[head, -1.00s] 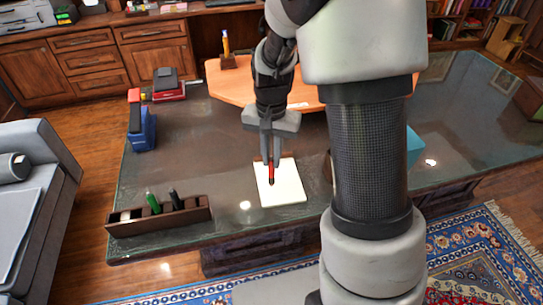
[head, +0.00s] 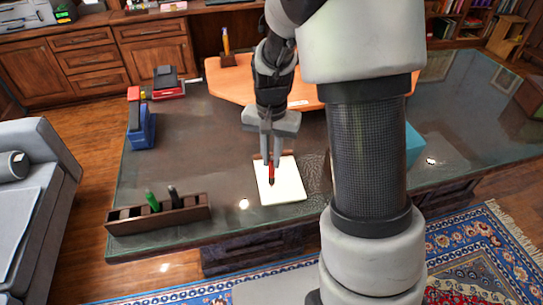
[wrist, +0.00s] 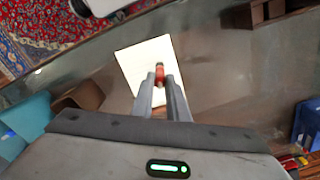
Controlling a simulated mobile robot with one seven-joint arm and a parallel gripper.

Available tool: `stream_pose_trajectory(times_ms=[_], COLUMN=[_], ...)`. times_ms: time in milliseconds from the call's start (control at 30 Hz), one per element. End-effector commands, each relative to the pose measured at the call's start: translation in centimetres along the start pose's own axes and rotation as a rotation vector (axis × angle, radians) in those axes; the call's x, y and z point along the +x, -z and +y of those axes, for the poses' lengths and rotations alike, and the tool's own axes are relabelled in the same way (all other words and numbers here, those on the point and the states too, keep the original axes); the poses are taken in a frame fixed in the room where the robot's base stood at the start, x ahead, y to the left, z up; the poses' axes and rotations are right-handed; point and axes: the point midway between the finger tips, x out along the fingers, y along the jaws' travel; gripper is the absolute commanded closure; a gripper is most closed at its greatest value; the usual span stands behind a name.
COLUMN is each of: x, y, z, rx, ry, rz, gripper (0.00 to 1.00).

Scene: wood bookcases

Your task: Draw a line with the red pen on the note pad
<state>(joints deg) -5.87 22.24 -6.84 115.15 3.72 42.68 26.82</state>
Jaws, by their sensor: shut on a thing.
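The note pad (head: 287,187) is a cream-white pad lying flat on the glass-topped desk, left of my arm column in the head view. It also shows in the wrist view (wrist: 145,58). My gripper (head: 271,162) points down over the pad, its two fingers shut on the red pen (head: 271,174). The pen is held roughly upright with its lower end over the left half of the pad. In the wrist view the red pen (wrist: 160,75) sits between the fingertips. I cannot tell whether its tip touches the paper.
A brown pen tray (head: 190,216) with a green pen (head: 152,201) and a dark pen (head: 173,194) stands left of the pad. A blue and red item (head: 141,125) stands farther back. An orange board (head: 230,78) lies behind my gripper. Clear glass surrounds the pad's left side.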

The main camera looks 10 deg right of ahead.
Motion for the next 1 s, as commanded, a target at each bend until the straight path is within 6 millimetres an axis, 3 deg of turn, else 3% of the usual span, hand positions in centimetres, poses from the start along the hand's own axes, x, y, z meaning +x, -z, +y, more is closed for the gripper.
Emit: stream_pose_trajectory(times_ms=[1000], x=[0.1], y=[1.2], z=[2.5], rx=[0.000], ry=[-0.001], rz=[-0.001], gripper=[1.00])
